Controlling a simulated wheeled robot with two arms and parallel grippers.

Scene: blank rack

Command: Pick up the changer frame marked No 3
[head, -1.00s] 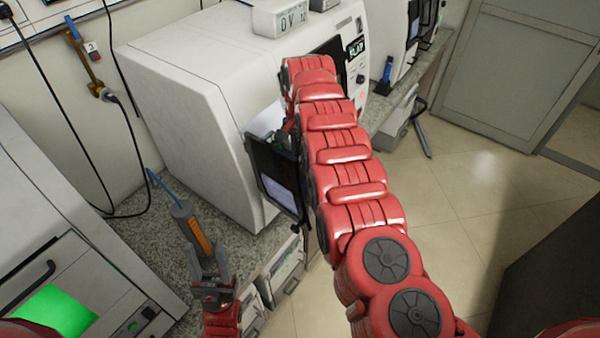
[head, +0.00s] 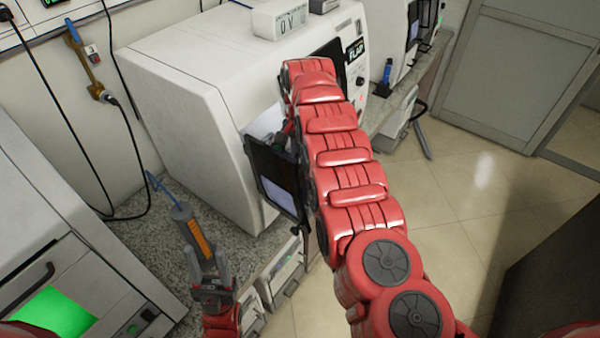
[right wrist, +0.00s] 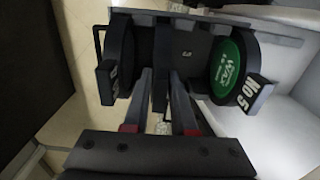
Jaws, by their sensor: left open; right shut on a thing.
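In the right wrist view a dark changer frame (right wrist: 182,22) carries a green disc lettered WAX (right wrist: 227,68) and a right-hand tab (right wrist: 254,90) that reads No 5. Another tab (right wrist: 107,82) at its left is too dark to read. My right gripper (right wrist: 163,88) is shut on the frame's dark middle part. In the head view my red right arm hides that gripper at the white machine's opening (head: 263,122). My left gripper (head: 209,262) is open, beside the lower end of a grey and orange tool (head: 194,232).
The white machine (head: 185,90) has a dark flap (head: 276,180) hanging open and a display (head: 355,50) reading FLAP. A machine with a green screen (head: 50,310) stands lower left. Speckled counter (head: 150,235) lies between them. Floor (head: 470,200) is clear at right.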

